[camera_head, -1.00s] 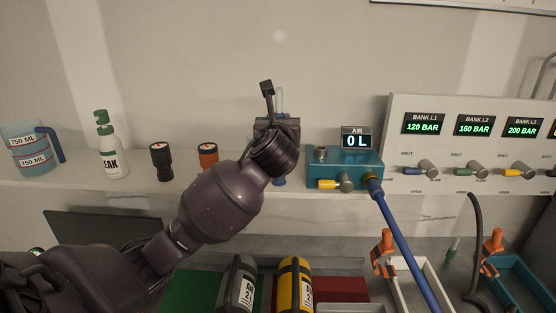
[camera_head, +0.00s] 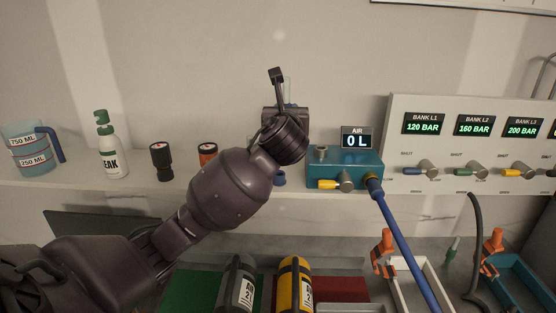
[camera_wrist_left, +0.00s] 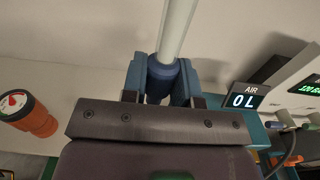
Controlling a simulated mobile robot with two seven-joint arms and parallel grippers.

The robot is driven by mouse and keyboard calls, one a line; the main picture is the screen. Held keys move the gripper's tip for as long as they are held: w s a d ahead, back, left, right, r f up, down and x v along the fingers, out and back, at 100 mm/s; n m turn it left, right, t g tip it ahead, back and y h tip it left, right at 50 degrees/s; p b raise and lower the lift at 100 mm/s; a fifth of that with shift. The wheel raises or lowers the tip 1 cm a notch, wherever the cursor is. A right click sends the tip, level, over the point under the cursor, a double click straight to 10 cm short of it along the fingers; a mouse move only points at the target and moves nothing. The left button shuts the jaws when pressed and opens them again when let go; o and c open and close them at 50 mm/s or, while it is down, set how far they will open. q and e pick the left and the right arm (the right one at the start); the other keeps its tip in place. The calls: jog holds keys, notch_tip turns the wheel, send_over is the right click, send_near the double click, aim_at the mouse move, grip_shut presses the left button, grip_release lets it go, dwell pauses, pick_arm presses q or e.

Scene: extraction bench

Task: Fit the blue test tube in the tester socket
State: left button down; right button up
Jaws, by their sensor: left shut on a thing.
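My left gripper (camera_head: 286,118) is raised above the shelf, just left of the tester, and it also shows in the wrist view (camera_wrist_left: 161,78). Its blue fingers are shut on the blue collar of the test tube (camera_wrist_left: 160,80), whose clear shaft runs up out of the wrist view. In the head view my wrist hides most of the tube; a blue end (camera_head: 281,179) shows below it. The teal tester (camera_head: 345,172) has a grey round fitting (camera_head: 320,152) on its top left, which looks like the socket. Its AIR display (camera_head: 356,139) reads 0 L. My right gripper is not seen.
The bank panel (camera_head: 470,145) is at right. A blue hose (camera_head: 402,240) hangs from the tester. Cylinders (camera_head: 294,283) lie below.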

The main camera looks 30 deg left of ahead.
pick_arm(q)
jog(key=w+d, duration=0.5)
jog(key=d, duration=0.2)
jog(key=shift+w, duration=0.35)
jog(key=shift+f, duration=0.1)
dwell(0.7)
jog(key=shift+f, duration=0.95)
jog(key=shift+f+b, duration=0.6)
jog(key=shift+f, duration=1.95)
dwell(1.2)
jog(key=c, duration=0.8)
grip_release()
jog(key=b+v, duration=0.1)
jog(key=v, duration=1)
